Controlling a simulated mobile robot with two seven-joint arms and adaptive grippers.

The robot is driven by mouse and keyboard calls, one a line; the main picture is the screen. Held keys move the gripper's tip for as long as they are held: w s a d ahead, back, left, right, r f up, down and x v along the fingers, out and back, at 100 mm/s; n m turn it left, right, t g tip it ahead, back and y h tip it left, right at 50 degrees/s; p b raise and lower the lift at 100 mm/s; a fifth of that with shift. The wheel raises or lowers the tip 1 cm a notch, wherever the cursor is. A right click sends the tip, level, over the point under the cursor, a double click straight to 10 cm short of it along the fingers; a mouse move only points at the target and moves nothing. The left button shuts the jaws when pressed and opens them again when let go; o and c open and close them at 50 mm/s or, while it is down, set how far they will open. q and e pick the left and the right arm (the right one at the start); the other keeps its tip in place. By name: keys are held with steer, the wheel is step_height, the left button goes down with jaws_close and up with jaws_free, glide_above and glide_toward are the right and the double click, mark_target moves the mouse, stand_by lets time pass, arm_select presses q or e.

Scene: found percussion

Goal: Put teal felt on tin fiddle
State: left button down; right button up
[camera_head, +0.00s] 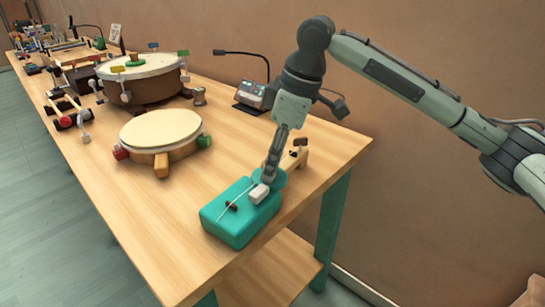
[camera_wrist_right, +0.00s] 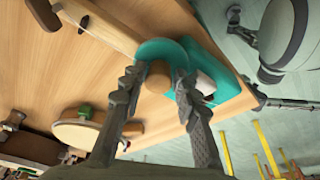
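The tin fiddle is a teal tin box (camera_head: 228,226) with a thin string, a small dark bridge and a white block (camera_head: 259,194) on top. It lies at the table's near right end, and its wooden neck (camera_head: 292,161) reaches back. The teal felt is a round disc (camera_head: 279,177) with a wooden knob (camera_wrist_right: 158,80); the disc also shows in the right wrist view (camera_wrist_right: 160,48). My right gripper (camera_head: 266,180) points down at the tin's far end, its fingers closed around the knob. The disc overlaps the neck end; whether it touches is hidden. My left gripper is out of view.
A pale-topped drum (camera_head: 160,131) with coloured feet stands left of the tin. The table front between drum and tin is clear.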

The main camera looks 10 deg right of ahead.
steer(key=shift+o, duration=1)
steer(key=shift+r+b, duration=0.25)
steer(key=shift+b, duration=0.05)
steer(key=shift+r, duration=0.65)
arm_select(q)
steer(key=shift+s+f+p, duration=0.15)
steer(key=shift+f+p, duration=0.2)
steer(key=shift+p, duration=0.15)
arm_select(e)
steer(key=v, duration=1.1)
steer(key=shift+r, duration=0.15)
